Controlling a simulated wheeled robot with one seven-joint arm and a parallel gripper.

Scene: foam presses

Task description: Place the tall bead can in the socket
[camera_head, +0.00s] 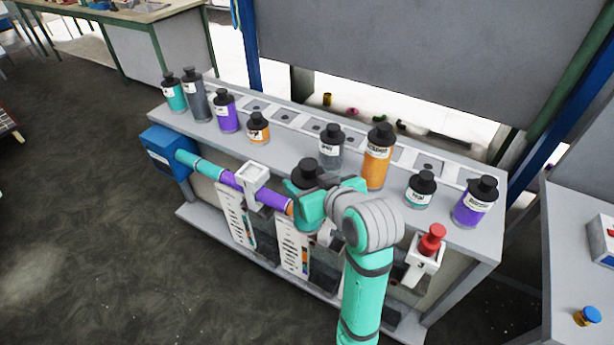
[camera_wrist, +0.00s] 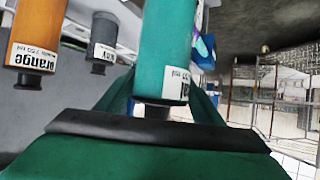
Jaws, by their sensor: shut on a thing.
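My gripper (camera_head: 310,200) is shut on a teal can (camera_wrist: 167,50) in front of the bench's front edge. In the wrist view the can stands between the fingers with its dark cap towards the palm and part of a white label showing. In the head view its black cap (camera_head: 304,170) shows above the gripper, and most of its body is hidden. White bracket-like holders are on the bench front: one (camera_head: 254,178) left of my gripper and one (camera_head: 424,262) with a red-capped item to the right. I cannot tell which is the socket.
The bench (camera_head: 280,155) carries several capped cans, including a tall orange can (camera_head: 377,160) and a grey can (camera_head: 329,152) close behind my gripper. A row of pale plates (camera_head: 292,120) runs along its back. A coloured pipe (camera_head: 215,172) leaves a blue box (camera_head: 160,153).

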